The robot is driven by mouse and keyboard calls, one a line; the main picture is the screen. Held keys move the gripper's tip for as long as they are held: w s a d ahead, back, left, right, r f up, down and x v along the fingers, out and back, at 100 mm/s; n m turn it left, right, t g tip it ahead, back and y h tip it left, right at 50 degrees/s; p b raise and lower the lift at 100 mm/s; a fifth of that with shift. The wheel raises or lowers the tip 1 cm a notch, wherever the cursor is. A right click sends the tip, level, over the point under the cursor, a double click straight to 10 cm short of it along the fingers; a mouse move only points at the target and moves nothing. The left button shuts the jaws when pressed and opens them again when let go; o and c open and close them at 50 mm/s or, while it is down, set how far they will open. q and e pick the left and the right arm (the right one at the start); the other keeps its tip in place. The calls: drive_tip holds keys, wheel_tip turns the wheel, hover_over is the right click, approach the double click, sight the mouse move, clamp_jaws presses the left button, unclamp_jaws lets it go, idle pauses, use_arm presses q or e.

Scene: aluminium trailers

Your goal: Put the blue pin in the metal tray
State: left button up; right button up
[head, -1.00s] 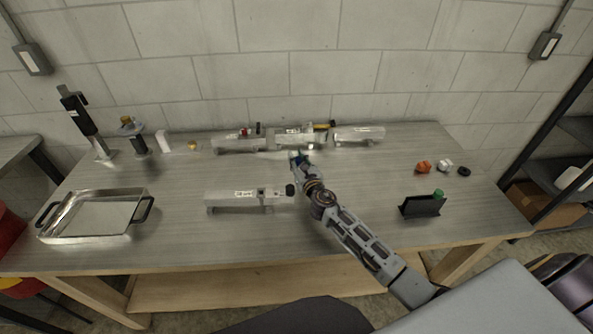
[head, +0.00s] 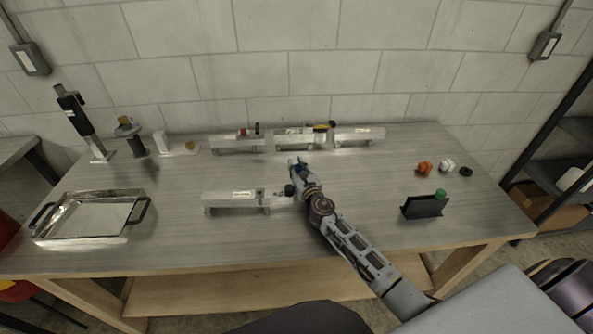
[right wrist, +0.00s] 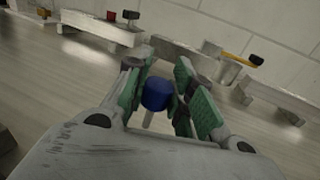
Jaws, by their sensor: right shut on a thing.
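The blue pin (right wrist: 157,95) shows in the right wrist view between the green-padded fingers of my right gripper (right wrist: 160,88). It has a blue round head and a thin pale shank pointing down. In the head view my right gripper (head: 297,164) is above the middle of the table, just behind the front aluminium trailer, and shut on the pin; a bit of blue shows there. The metal tray (head: 137,192) is a shallow silver pan with two black handles at the table's left end, well apart from the gripper. It looks empty. My left gripper is not in view.
Front trailer (head: 225,198) lies between tray and gripper. Back trailers (head: 237,146), (head: 297,140) and (head: 358,135) stand by the wall. A black holder with a green top (head: 425,206) and orange, white and black pieces (head: 425,168) are at right. A black upright tool (head: 78,115) stands back left.

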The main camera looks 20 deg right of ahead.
drive_tip(key=shift+f, duration=0.15)
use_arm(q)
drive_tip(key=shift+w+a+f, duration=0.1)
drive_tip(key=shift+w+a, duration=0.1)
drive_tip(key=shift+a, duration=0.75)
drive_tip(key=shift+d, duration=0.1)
use_arm(e)
drive_tip(key=shift+f, duration=0.1)
drive_tip(key=o, duration=0.9)
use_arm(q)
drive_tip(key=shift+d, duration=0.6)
use_arm(e)
drive_tip(key=shift+r, duration=0.2)
